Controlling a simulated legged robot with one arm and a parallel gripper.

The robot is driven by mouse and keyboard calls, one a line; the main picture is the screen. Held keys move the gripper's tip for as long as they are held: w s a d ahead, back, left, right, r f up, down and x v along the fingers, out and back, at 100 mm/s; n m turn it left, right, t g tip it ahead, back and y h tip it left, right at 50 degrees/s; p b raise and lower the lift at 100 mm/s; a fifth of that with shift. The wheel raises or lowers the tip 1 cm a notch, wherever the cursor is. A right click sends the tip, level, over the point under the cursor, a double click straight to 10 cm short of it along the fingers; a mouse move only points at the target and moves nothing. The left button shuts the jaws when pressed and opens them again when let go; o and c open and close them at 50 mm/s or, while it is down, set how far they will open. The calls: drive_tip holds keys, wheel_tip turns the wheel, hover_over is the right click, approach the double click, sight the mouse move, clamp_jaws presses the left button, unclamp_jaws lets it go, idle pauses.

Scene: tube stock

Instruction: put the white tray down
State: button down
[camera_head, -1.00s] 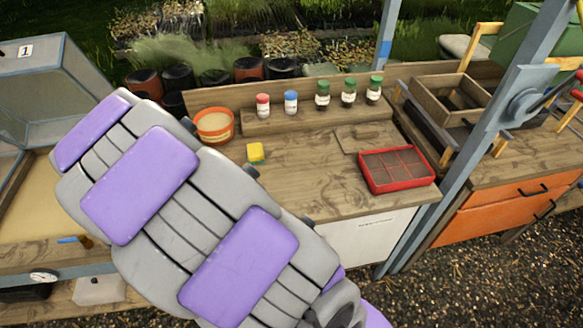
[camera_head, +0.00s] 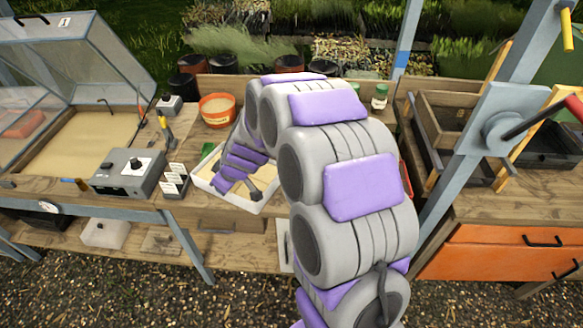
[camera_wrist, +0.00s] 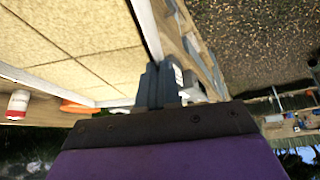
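The white tray (camera_head: 222,196), with a beige, divided inside, is at the front edge of the middle bench in the head view. It fills the upper left of the wrist view (camera_wrist: 65,58). My gripper (camera_head: 256,193) is at the tray's near right side. In the wrist view its fingers (camera_wrist: 160,85) close on the tray's white rim. My arm covers part of the tray. I cannot tell whether the tray rests on the bench or hangs just above it.
An orange bowl (camera_head: 217,109) stands behind the tray. A grey control box (camera_head: 128,171) and a small label stand (camera_head: 175,180) are to its left. A clear-lidded sand bed (camera_head: 85,137) lies further left. My arm hides much of the bench to the right.

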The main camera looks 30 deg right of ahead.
sight(228, 196)
drive_tip(key=f+n, duration=0.1)
drive_tip(key=f+n+y, duration=0.1)
drive_tip(key=f, duration=0.1)
drive_tip(key=f+n+g, duration=0.1)
drive_tip(key=f, duration=0.1)
drive_tip(key=shift+w+d+n+b, duration=0.2)
drive_tip(key=shift+w+n+b, duration=0.1)
drive_tip(key=shift+w+n, duration=0.1)
drive_tip(key=shift+s+d+f+y, duration=0.15)
drive_tip(key=shift+f+y, duration=0.1)
drive_tip(key=shift+y, duration=0.05)
drive_tip(key=shift+n+g, duration=0.3)
drive_tip(key=shift+n, duration=0.1)
drive_tip(key=d+b, duration=0.1)
drive_tip(key=d, duration=0.4)
drive_tip(key=d+f, duration=0.1)
drive_tip(key=d, duration=0.5)
drive_tip(key=w+d+f+b, duration=0.1)
drive_tip(key=d, duration=0.4)
drive_tip(key=shift+w+d+b, duration=0.1)
drive_tip(key=shift+d+b, duration=0.2)
drive_tip(key=shift+d, duration=0.1)
wheel_tip(228, 196, down, 4)
drive_tip(key=shift+a+r+b, duration=0.1)
drive_tip(key=shift+r+b, duration=0.1)
drive_tip(key=shift+b, duration=0.45)
drive_tip(key=shift+r, duration=0.1)
drive_tip(key=c, duration=1.3)
unclamp_jaws()
drive_tip(key=shift+c, duration=0.2)
